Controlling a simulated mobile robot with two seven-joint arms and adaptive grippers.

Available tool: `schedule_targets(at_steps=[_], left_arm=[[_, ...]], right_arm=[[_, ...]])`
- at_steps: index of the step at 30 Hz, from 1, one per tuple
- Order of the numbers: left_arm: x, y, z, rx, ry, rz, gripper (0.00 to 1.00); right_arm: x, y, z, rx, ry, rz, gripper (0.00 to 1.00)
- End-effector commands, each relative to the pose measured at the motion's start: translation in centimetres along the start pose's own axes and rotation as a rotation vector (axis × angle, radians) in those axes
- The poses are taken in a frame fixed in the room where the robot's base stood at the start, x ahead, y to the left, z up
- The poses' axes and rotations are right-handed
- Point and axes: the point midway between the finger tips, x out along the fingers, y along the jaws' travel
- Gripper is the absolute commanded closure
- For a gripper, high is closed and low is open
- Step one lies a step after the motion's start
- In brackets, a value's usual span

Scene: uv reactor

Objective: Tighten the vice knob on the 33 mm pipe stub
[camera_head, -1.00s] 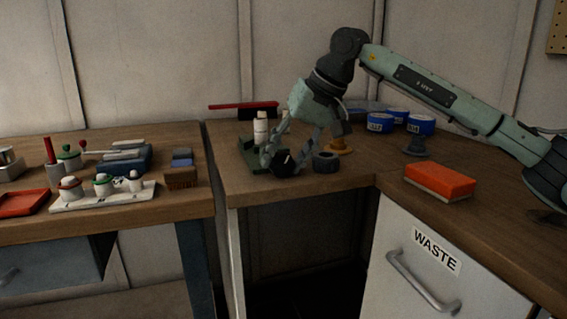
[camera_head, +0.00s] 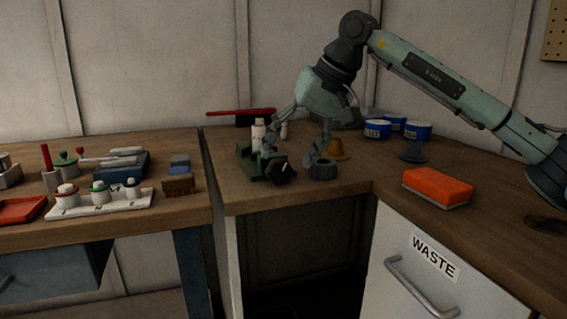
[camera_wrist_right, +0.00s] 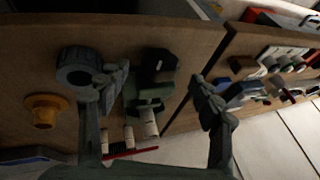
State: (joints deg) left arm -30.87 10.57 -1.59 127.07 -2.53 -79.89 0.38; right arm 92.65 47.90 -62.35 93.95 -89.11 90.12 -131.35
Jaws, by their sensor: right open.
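The green vice (camera_head: 256,168) stands near the front left corner of the middle bench, with its black knob (camera_head: 285,173) facing the front. In the right wrist view the vice (camera_wrist_right: 150,98) and knob (camera_wrist_right: 158,64) lie between my fingers. My right gripper (camera_head: 288,160) is open, one finger on each side of the knob; in the right wrist view (camera_wrist_right: 158,80) clear gaps show beside the knob. A dark grey ring (camera_head: 323,170) lies just right of the vice, close to one finger. My left gripper is not in view.
A yellow-brown flanged piece (camera_head: 338,150), blue tins (camera_head: 377,129) and an orange sponge (camera_head: 438,187) are to the right. A gap separates the left bench.

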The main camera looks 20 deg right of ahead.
Motion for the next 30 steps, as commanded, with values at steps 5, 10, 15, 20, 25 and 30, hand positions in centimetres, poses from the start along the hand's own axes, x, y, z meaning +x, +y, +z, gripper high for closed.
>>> schedule_targets(at_steps=[5, 10, 15, 20, 25, 30], left_arm=[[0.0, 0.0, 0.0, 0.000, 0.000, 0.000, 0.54], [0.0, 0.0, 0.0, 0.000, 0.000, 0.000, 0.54], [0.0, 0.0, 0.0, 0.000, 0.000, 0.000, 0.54], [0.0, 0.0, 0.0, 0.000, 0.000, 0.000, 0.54], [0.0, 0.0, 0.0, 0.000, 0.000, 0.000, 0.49], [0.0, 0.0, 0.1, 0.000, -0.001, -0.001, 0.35]], right_arm=[[-4.1, 0.0, 0.0, 0.001, 0.003, -0.001, 0.35], [-6.9, 0.0, 0.0, 0.000, 0.002, -0.001, 0.35], [-8.2, 0.1, 0.0, 0.001, 0.000, 0.000, 0.35], [-8.4, 0.1, 0.0, 0.001, -0.001, 0.000, 0.35], [-8.4, 0.1, 0.0, 0.001, 0.000, 0.000, 0.35], [-8.3, 0.0, 0.0, 0.001, -0.001, -0.001, 0.35]])
